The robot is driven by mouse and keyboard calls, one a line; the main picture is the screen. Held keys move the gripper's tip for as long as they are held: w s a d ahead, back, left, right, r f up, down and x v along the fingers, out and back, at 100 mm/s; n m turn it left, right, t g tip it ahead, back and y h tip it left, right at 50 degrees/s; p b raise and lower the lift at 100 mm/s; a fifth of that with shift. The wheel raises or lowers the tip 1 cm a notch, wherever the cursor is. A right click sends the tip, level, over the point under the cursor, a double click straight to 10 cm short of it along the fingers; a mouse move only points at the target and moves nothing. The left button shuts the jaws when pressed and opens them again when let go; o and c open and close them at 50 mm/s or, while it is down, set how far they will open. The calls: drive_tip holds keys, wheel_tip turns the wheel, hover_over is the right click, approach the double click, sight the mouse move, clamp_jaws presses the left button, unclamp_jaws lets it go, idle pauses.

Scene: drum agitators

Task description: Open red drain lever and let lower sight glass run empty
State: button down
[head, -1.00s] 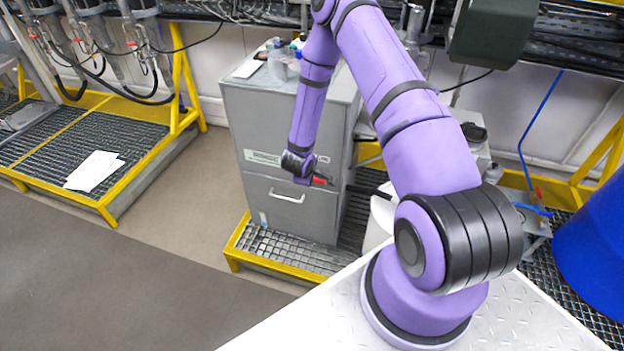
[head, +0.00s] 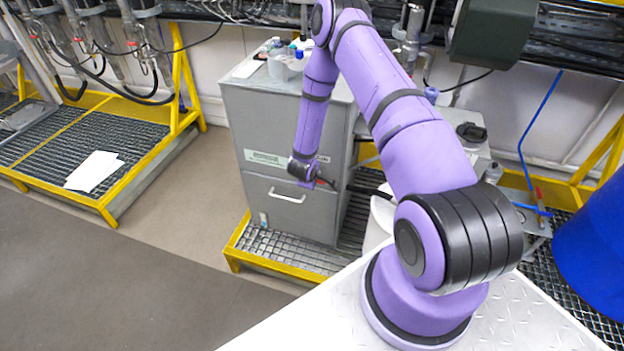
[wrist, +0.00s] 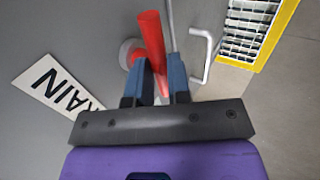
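The red drain lever (wrist: 152,42) sits on the front of a grey cabinet (head: 290,120) in the wrist view, beside a pale round hub (wrist: 129,52). My gripper (wrist: 160,68) has its two blue fingers close together on either side of the lever, shut on it. In the head view my gripper (head: 314,181) is at the cabinet front, with only a little red showing beside it. A white label (wrist: 57,90) reading "RAIN", partly covered, is left of the lever. I cannot make out the lower sight glass in either view.
A metal handle (head: 287,197) is on the cabinet front, close to my gripper. Grating with a yellow edge (head: 240,262) lies at the cabinet's foot. Bottles and a container (head: 285,65) stand on the cabinet top. A blue drum (head: 590,250) is at the right.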

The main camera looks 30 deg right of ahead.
drive_tip(key=shift+a, duration=0.1)
idle(0.3)
drive_tip(key=shift+w+a+f+n+g+h, duration=0.25)
drive_tip(key=shift+n+g+h, duration=0.9)
drive_tip(key=shift+g+h, duration=0.65)
drive_tip(key=shift+w+a+f+n+g+h, duration=0.15)
drive_tip(key=shift+f+n+g+h, duration=0.25)
drive_tip(key=shift+n+g+h, duration=1.35)
drive_tip(key=shift+w+a+f+n+g+h, duration=0.15)
drive_tip(key=shift+w+f+n+g+h, duration=0.25)
drive_tip(key=shift+g+h, duration=1.45)
drive_tip(key=shift+s+r+t+h, duration=0.1)
drive_tip(key=shift+r+t+h, duration=0.05)
drive_tip(key=shift+t+h, duration=0.4)
drive_tip(key=c, duration=1.1)
unclamp_jaws()
drive_tip(key=v, duration=1)
drive_tip(key=shift+a, duration=0.35)
